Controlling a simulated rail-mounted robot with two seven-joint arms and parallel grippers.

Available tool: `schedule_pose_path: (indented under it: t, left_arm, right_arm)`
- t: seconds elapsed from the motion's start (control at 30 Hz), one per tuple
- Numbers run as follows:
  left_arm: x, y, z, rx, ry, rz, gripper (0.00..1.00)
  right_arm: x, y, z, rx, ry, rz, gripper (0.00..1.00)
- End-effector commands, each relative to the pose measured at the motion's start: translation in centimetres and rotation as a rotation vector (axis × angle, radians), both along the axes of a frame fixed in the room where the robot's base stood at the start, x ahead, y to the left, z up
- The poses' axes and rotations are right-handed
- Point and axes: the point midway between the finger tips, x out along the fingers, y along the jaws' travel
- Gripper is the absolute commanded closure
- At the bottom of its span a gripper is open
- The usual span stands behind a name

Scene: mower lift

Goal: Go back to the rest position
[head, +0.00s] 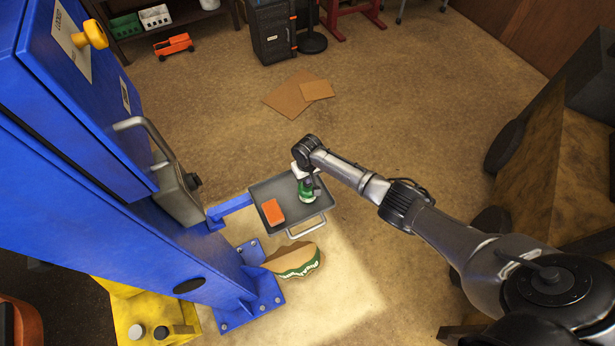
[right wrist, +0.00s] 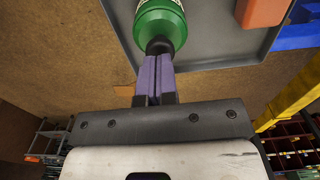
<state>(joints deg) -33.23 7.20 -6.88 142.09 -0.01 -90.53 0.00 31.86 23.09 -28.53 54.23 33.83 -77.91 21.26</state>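My right gripper (head: 306,178) hangs over the grey tray in the head view, at the top of a green bottle (head: 306,191). In the right wrist view its purple fingers (right wrist: 155,78) lie close together, with only a thin line between them. Their tips meet the dark cap of the green bottle (right wrist: 160,22). I cannot tell whether they pinch any part of it. The bottle stands on the grey tray (head: 268,190), to the right of an orange block (head: 272,212). My left gripper is not in view.
A blue lift column (head: 150,240) stands at the left, bolted to the floor, with the tray on its arm. Large dark equipment (head: 560,170) stands at the right. Cardboard (head: 290,98) lies on otherwise open floor behind.

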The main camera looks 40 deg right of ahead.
Motion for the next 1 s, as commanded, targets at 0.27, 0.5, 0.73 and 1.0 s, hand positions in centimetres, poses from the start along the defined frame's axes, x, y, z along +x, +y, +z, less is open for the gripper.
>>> schedule_pose_path:
  t: [0.27, 0.5, 0.73, 1.0]
  left_arm:
    - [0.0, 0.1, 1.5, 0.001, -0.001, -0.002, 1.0]
    - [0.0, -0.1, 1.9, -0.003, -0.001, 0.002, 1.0]
    - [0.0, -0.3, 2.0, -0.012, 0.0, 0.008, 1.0]
    - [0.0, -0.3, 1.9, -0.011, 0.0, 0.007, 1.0]
  right_arm:
    - [0.0, 0.0, 1.6, 0.001, -0.001, 0.0, 1.0]
    - [0.0, 0.0, 3.0, 0.001, -0.001, -0.001, 1.0]
    - [0.0, 0.0, 4.2, 0.001, -0.001, 0.0, 1.0]
    - [0.0, 0.0, 5.5, 0.0, -0.001, 0.0, 1.0]
